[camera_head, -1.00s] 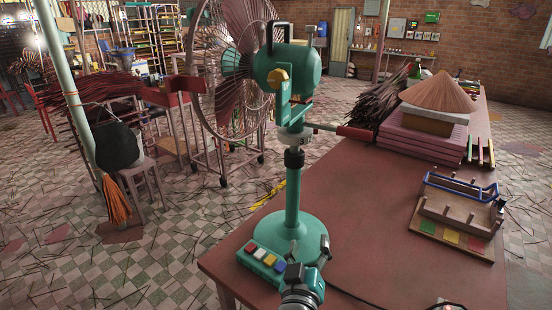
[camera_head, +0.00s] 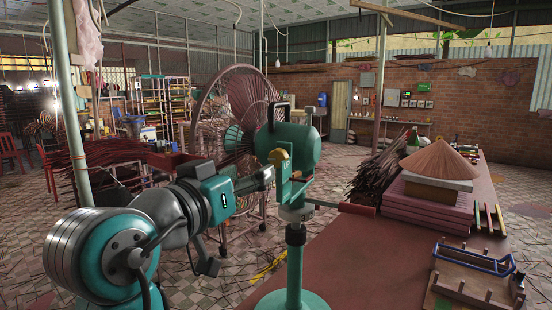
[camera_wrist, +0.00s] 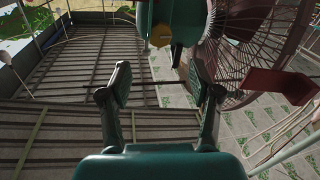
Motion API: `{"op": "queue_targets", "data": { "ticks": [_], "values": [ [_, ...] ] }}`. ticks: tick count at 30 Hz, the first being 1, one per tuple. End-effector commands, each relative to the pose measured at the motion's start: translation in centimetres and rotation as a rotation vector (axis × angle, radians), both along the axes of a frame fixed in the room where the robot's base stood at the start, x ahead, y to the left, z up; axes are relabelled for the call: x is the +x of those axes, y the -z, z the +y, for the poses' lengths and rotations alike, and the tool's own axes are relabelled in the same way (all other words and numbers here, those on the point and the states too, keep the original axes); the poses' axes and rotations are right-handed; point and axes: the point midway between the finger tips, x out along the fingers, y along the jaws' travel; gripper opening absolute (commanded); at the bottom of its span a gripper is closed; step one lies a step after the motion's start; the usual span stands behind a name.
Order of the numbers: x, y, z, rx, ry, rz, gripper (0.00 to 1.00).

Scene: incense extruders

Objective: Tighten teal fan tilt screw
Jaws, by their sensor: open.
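The teal fan head (camera_head: 304,146) stands on its pole above the red-brown table. It also shows at the top of the wrist view (camera_wrist: 182,18). A yellow faceted knob (camera_head: 278,158), which looks like the tilt screw, sits on its side and shows in the wrist view too (camera_wrist: 160,36). A rod with a red handle (camera_head: 357,208) sticks out at the neck, to the right. My gripper (camera_head: 266,177) is just left of the fan's neck in the head view. In the wrist view its fingers (camera_wrist: 163,88) are apart with nothing between them; the knob appears beyond them.
A large caged fan (camera_head: 237,105) stands behind on a wheeled frame. The table (camera_head: 365,270) holds incense bundles (camera_head: 378,172), pink stacks with a conical hat (camera_head: 440,160), and a wooden rack (camera_head: 478,280). A pole (camera_head: 72,120) stands at left.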

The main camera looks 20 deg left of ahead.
Motion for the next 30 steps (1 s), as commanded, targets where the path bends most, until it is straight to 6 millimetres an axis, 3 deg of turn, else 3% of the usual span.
{"op": "queue_targets", "data": {
  "ticks": [5,21,30],
  "values": [
    [0.8,-0.3,-0.2,0.005,0.003,0.002,0.63],
    [9.1,-0.3,-1.5,0.003,0.003,0.001,0.63],
    [10.6,-0.3,-1.7,0.005,0.001,0.0,0.63]
  ]
}}
